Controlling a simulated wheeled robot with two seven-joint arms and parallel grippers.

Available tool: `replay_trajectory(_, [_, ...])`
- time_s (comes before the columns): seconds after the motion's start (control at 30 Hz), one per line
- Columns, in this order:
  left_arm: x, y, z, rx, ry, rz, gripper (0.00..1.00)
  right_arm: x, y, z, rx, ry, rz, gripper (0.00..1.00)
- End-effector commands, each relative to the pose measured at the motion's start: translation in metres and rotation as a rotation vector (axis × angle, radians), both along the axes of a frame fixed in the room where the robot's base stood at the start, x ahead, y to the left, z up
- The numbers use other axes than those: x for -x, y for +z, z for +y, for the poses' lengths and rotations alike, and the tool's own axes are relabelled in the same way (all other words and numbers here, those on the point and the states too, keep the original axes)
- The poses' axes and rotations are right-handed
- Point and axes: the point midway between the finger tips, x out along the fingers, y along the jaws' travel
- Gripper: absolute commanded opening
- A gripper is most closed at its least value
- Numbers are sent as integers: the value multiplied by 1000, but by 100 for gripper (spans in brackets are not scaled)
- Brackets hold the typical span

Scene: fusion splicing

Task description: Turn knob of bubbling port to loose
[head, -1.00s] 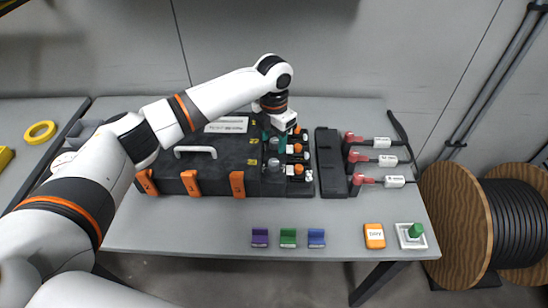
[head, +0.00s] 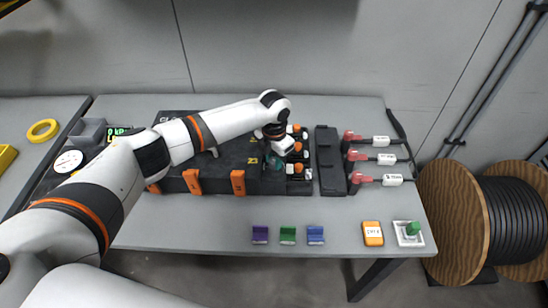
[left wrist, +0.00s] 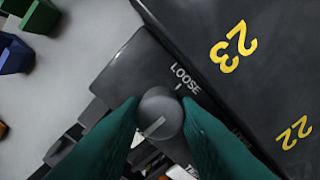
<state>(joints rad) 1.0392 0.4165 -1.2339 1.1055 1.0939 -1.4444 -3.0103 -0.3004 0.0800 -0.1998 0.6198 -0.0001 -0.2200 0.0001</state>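In the left wrist view a round dark grey knob (left wrist: 160,113) sits on a black panel, with a white label LOOSE (left wrist: 185,78) and a tick beyond it. The knob's pale pointer line faces lower left, away from the LOOSE tick. The two green fingertips of my left gripper (left wrist: 160,108) stand on either side of the knob, right at its edges; I cannot tell if they press on it. In the head view my left gripper (head: 275,163) is low over the near row of the black case (head: 222,180) and hides this knob. My right gripper is not in view.
Yellow numbers 23 (left wrist: 232,47) and 22 (left wrist: 294,132) mark the case top. Red-ended plugs (head: 355,157) with white tags lie right of the case. Purple, green (head: 287,235) and blue (head: 316,235) blocks lie in front. The front table strip is mostly clear.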

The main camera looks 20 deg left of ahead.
Motion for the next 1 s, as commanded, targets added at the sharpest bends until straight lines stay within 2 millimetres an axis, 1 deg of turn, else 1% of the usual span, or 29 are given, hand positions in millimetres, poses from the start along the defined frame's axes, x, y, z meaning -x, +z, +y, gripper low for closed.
replay_trajectory(0.03, [0,0,0,0,0,0,21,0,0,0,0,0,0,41])
replay_trajectory(0.1, [0,0,0,0,0,0,9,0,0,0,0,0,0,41])
replay_trajectory(0.13, [0,0,0,0,0,0,5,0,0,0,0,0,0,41])
replay_trajectory(0.37, [0,1,0,1,19,0,5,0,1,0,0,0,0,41])
replay_trajectory(0.57, [0,1,0,0,100,0,6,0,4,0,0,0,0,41])
replay_trajectory(0.77, [0,2,-1,2,252,0,6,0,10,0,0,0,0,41])
replay_trajectory(1.0, [0,2,0,1,481,0,6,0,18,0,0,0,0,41])
